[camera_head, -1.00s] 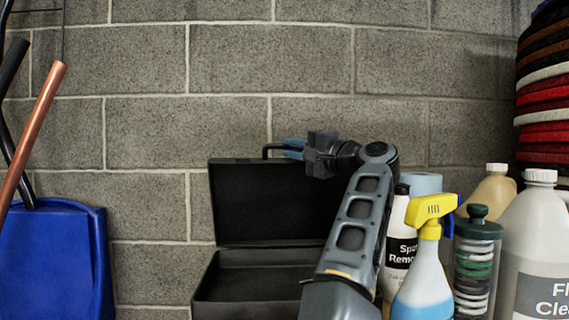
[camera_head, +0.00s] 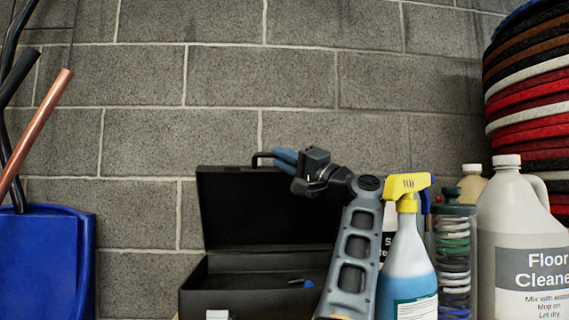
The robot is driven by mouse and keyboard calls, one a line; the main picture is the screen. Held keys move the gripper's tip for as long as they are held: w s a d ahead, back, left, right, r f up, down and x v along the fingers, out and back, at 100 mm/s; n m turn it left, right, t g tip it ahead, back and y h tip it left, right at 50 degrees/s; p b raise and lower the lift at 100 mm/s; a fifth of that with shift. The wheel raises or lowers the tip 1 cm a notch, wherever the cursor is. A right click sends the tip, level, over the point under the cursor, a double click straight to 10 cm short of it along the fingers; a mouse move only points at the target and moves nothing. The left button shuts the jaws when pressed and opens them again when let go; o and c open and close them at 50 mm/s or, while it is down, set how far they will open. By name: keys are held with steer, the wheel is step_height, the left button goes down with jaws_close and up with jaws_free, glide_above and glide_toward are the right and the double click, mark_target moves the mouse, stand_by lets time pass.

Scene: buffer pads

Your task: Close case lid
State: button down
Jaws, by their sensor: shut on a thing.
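The black case (camera_head: 255,290) stands open against the block wall, its lid (camera_head: 245,215) raised about upright behind the base. A dark handle (camera_head: 258,157) sticks up from the lid's top edge. My gripper (camera_head: 287,157), with blue fingers, is at the lid's upper right, beside the handle. It appears shut on the lid's top edge, though the contact is partly hidden by my wrist. A small blue and dark item (camera_head: 303,282) lies inside the case. A light latch (camera_head: 217,315) shows at the case's front. My arm hides the right side of the case.
A spray bottle (camera_head: 408,265) with a yellow head, a clear canister of pads (camera_head: 455,260) and a floor cleaner jug (camera_head: 515,235) stand close on the right. Stacked pads (camera_head: 530,100) rise behind them. A blue dustpan (camera_head: 45,260) and copper pole (camera_head: 38,125) are at the left.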

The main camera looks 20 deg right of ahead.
steer(key=shift+s+r, duration=0.1)
steer(key=shift+r, duration=0.3)
steer(key=c, duration=1.5)
jaws_free()
steer(key=shift+o, duration=0.5)
steer(key=shift+f, duration=0.1)
